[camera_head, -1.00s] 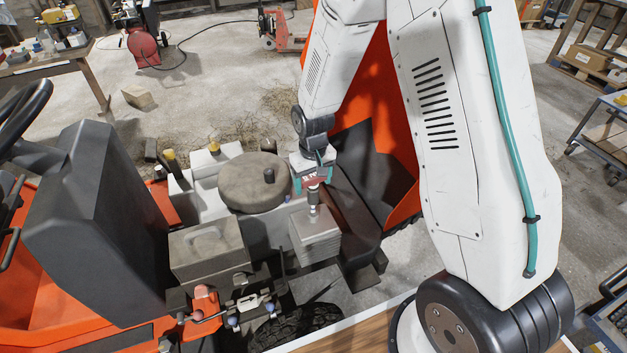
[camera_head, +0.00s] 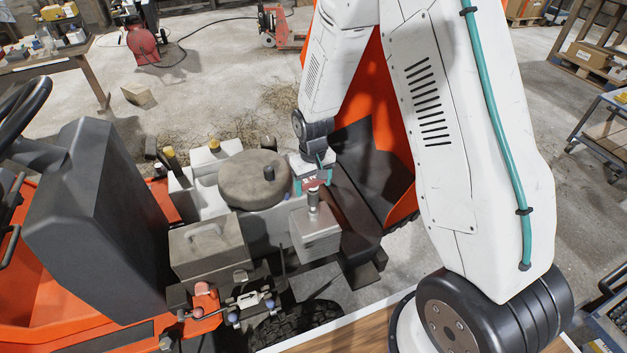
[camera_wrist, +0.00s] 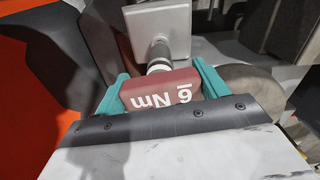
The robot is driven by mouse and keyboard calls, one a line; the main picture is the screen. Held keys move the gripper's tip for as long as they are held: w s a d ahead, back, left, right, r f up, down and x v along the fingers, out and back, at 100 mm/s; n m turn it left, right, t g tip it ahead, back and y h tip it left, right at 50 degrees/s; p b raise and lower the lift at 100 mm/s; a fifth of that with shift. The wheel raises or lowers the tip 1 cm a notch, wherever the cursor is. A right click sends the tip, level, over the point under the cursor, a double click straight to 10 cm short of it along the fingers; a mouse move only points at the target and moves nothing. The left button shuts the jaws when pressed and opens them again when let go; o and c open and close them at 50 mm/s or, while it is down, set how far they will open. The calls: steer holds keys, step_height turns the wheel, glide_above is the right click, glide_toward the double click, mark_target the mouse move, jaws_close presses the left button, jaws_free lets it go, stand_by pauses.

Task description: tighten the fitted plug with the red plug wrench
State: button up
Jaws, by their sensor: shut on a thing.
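The red plug wrench (camera_head: 314,182) stands upright over a grey block (camera_head: 318,240) on the orange machine. Its metal shank (camera_head: 313,201) reaches down to the block's top face. In the wrist view the wrench's red body (camera_wrist: 160,91) carries white "6 Nm" lettering, and its shank (camera_wrist: 159,56) runs to the light grey block face (camera_wrist: 176,22). My gripper (camera_wrist: 161,84) is shut on the red body, a teal finger on either side. The fitted plug is not visible; the shank's end covers that spot.
A round tan cap (camera_head: 254,180) and a grey box with a handle (camera_head: 208,249) sit left of the block. A dark seat-like part (camera_head: 357,212) is close on the right. A black console (camera_head: 95,220) rises further left. Open floor lies beyond the machine.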

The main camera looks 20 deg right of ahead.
mark_target(313, 191)
steer(key=shift+f, duration=1.95)
steer(key=shift+m, duration=1.2)
steer(key=shift+m, duration=1.2)
steer(key=shift+r, duration=0.1)
